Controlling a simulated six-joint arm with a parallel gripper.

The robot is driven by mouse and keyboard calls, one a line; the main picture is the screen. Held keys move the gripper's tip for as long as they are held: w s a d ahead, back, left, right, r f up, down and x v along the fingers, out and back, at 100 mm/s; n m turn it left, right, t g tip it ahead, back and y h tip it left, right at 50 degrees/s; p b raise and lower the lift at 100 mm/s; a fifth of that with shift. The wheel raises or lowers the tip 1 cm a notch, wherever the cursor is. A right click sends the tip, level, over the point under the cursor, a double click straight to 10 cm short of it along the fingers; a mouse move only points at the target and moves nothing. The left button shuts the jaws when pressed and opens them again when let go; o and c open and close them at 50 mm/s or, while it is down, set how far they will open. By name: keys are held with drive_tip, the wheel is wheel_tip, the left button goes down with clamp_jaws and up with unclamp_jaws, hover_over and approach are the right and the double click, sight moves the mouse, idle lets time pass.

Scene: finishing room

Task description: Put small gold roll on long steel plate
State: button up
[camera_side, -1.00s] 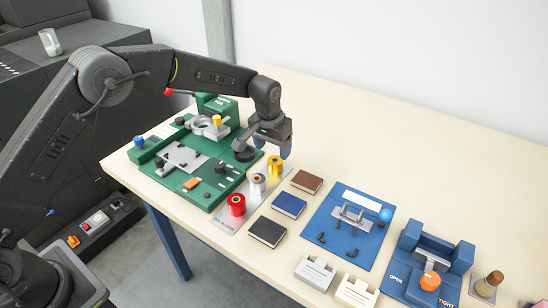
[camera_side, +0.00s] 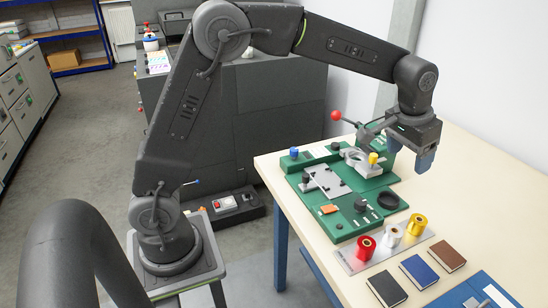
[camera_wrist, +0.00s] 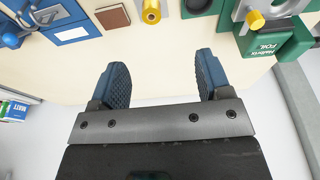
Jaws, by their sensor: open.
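A gold roll (camera_side: 417,224) stands upright on the right end of the long steel plate (camera_side: 349,258), beside a silver roll (camera_side: 391,234) and a red roll (camera_side: 366,247). A smaller gold cylinder (camera_side: 374,158) sits on the green foil machine (camera_side: 330,182). My gripper (camera_side: 411,155) is open and empty, pointing down above the table to the right of the machine's back part. In the wrist view my gripper (camera_wrist: 160,62) has bare table between its fingers. There the gold roll (camera_wrist: 151,12) shows at the top edge and the smaller gold cylinder (camera_wrist: 255,19) at upper right.
Brown (camera_side: 448,256), blue (camera_side: 419,271) and black (camera_side: 386,288) blocks lie in front of the plate. A blue board (camera_side: 474,293) is at the lower right. A red-knobbed lever (camera_side: 337,115) rises behind the machine. The table right of my gripper is clear.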

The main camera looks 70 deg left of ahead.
drive_tip(key=s+a+r, duration=0.2)
drive_tip(key=s+r, duration=0.3)
drive_tip(key=s, duration=0.2)
drive_tip(key=s+a+f+t, duration=0.1)
drive_tip(key=s+a, duration=0.1)
drive_tip(key=s, duration=0.9)
drive_tip(key=s+a+f+t, duration=0.1)
drive_tip(key=s+t, duration=0.1)
drive_tip(key=s, duration=0.9)
drive_tip(key=shift+a, duration=0.35)
